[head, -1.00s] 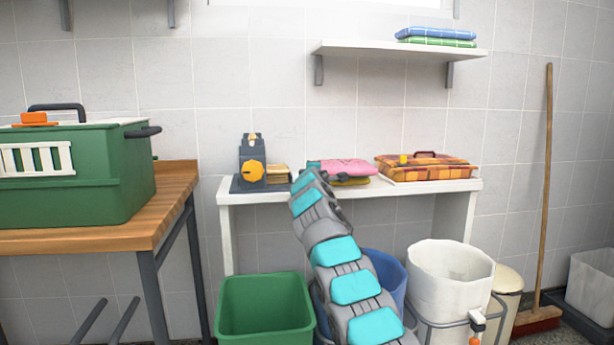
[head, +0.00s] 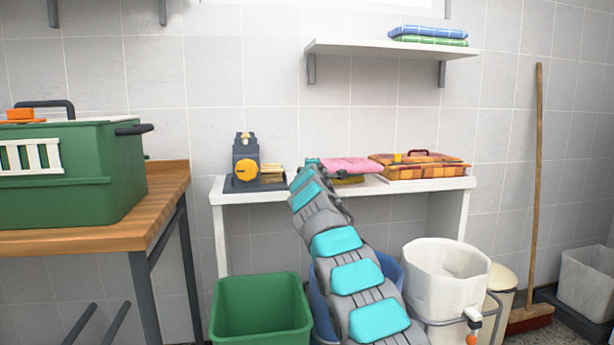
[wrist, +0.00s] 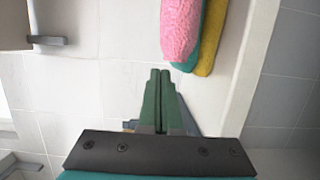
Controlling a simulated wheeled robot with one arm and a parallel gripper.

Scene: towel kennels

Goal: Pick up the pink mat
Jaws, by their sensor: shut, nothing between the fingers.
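The pink mat (head: 352,164) lies folded on top of a small stack on the white table, partly behind my arm in the head view. In the wrist view the pink mat (wrist: 180,28) is at the top, just beyond and slightly right of my gripper (wrist: 160,75). A mustard mat (wrist: 212,38) and a teal mat (wrist: 187,66) show along its edge, under it. My gripper's green fingers are together and empty, apart from the mat. In the head view my arm mostly hides the gripper.
A wall shelf (head: 385,48) is above. A green bin (head: 260,312) and a white bucket (head: 440,275) stand below.

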